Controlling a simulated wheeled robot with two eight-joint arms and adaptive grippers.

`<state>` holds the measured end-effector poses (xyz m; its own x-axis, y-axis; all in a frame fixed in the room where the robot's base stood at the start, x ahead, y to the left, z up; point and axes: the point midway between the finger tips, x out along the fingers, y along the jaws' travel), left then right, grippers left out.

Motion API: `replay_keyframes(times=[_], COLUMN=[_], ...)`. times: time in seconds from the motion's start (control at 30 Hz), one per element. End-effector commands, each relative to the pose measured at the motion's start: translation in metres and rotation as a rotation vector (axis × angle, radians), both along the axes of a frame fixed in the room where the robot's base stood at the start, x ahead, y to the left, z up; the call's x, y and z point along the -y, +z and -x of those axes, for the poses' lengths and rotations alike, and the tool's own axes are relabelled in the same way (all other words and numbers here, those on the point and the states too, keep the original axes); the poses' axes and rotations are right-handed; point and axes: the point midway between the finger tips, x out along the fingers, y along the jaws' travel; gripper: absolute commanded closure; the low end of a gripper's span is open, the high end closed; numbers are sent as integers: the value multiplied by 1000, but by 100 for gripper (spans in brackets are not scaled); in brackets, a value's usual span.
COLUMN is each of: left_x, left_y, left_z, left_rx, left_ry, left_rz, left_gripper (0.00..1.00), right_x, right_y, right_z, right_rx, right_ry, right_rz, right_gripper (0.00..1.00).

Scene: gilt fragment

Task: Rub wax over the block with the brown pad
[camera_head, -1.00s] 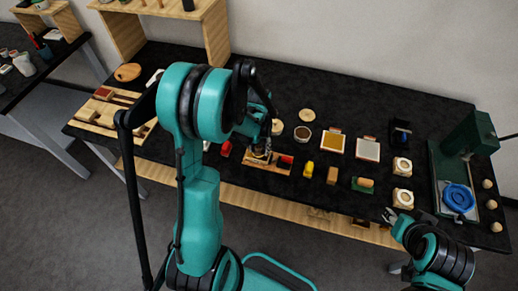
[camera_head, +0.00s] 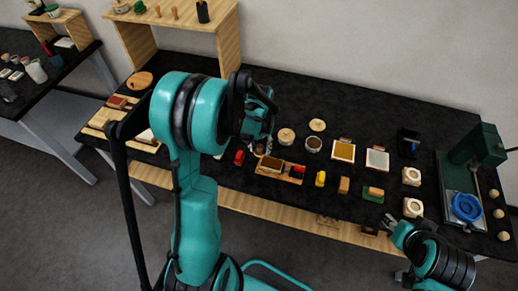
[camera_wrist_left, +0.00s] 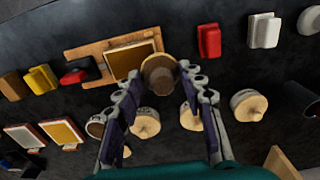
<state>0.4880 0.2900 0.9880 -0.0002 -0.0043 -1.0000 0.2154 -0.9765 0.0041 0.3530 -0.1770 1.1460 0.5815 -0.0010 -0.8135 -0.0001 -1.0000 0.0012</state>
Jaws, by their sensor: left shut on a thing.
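The wooden board (camera_head: 284,172) lies on the black table and also shows in the left wrist view (camera_wrist_left: 88,50). The block, flat with a brown-gold top (camera_head: 271,164), sits at one end of it (camera_wrist_left: 130,61). My left gripper (camera_wrist_left: 161,74) is shut on a round brown pad (camera_wrist_left: 158,76) with a paler rim. The pad is close beside the block; I cannot tell whether they touch. In the head view this gripper (camera_head: 259,145) is just left of the block, and its arm partly hides it. My right gripper (camera_head: 390,223) is at the table's front edge, its jaws unclear.
A red-and-black piece (camera_head: 297,172) shares the board. A red piece (camera_head: 239,157) stands left and a yellow one (camera_head: 320,178) right. An open jar (camera_head: 313,145) and two framed panels (camera_head: 343,150) are behind. A green machine (camera_head: 478,146) stands at the right end.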

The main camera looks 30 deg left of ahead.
Motion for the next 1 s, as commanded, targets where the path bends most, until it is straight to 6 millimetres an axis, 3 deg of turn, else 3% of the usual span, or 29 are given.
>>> replay_keyframes(times=[0.33, 1.0], left_x=[2, 2], left_y=[30, 30], left_z=[-4, -5], left_rx=[0, 0], left_ry=[-2, -2], left_rz=[0, 0], left_gripper=[92, 92], right_x=[0, 0], right_y=[20, 20], right_z=[0, 0], right_rx=[0, 0], right_ry=[0, 0], right_rz=[0, 0], right_gripper=[60, 60])
